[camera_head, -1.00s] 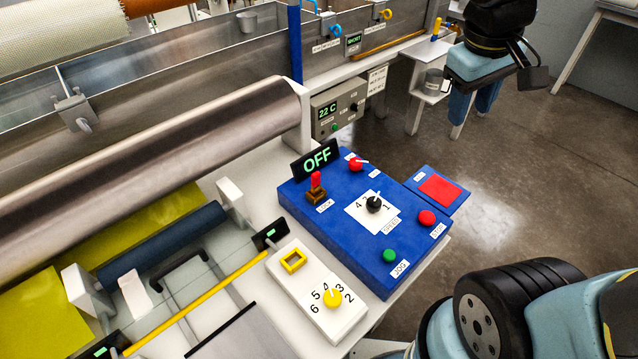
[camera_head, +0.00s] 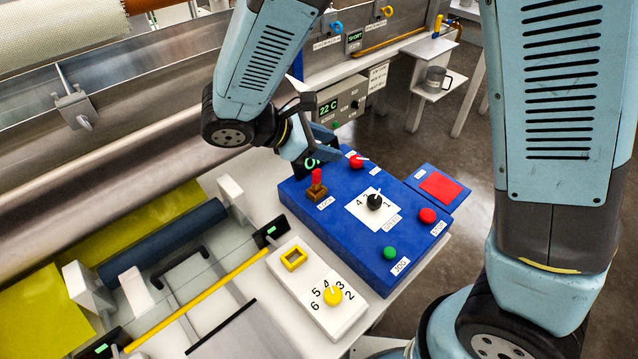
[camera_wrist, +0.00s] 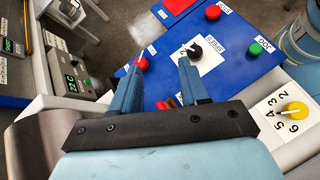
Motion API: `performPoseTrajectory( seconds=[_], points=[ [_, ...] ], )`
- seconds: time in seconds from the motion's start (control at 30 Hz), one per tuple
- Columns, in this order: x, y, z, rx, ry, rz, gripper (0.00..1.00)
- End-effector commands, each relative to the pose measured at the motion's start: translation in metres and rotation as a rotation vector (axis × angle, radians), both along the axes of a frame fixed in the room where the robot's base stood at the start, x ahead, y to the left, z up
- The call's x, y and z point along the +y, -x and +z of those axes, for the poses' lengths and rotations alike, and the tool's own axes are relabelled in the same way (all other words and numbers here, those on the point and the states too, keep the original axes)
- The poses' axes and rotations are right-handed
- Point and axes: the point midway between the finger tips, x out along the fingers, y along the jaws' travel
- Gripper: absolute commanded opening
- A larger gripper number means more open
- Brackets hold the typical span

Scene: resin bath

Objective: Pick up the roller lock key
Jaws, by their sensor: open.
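The red roller lock key (camera_head: 317,175) stands upright in a brown lock base (camera_head: 316,192) with a LOCK label, on the left part of the blue control panel (camera_head: 345,245). My gripper (camera_head: 308,148) is open and empty, above and just behind the key in the head view, covering much of the OFF display. In the wrist view my two blue fingers (camera_wrist: 161,66) are spread apart over the panel. A bit of the red key (camera_wrist: 165,103) shows low between them, partly hidden by the gripper's dark crossbar. I see no contact with the key.
The panel carries a red knob (camera_head: 356,161), a black speed knob (camera_head: 374,202), a green jog button (camera_head: 390,253) and a red stop button (camera_head: 428,215). A white box with a yellow dial (camera_head: 333,296) stands in front. The metal roller (camera_head: 150,175) lies left.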

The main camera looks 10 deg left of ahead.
Motion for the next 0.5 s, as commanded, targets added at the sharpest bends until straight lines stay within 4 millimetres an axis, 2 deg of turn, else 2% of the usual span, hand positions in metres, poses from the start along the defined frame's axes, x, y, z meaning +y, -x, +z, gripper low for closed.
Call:
performPoseTrajectory(
  seconds=[0.03,0.2,0.33,0.5],
  points=[
    [0.017,0.007,-0.012,0.009,0.05,0.067,0.45],
    [0.06,0.027,-0.043,0.015,0.185,0.255,0.45],
    [0.082,0.04,-0.059,0.014,0.255,0.356,0.45],
    [0.095,0.049,-0.07,0.01,0.298,0.417,0.45]
  ],
)
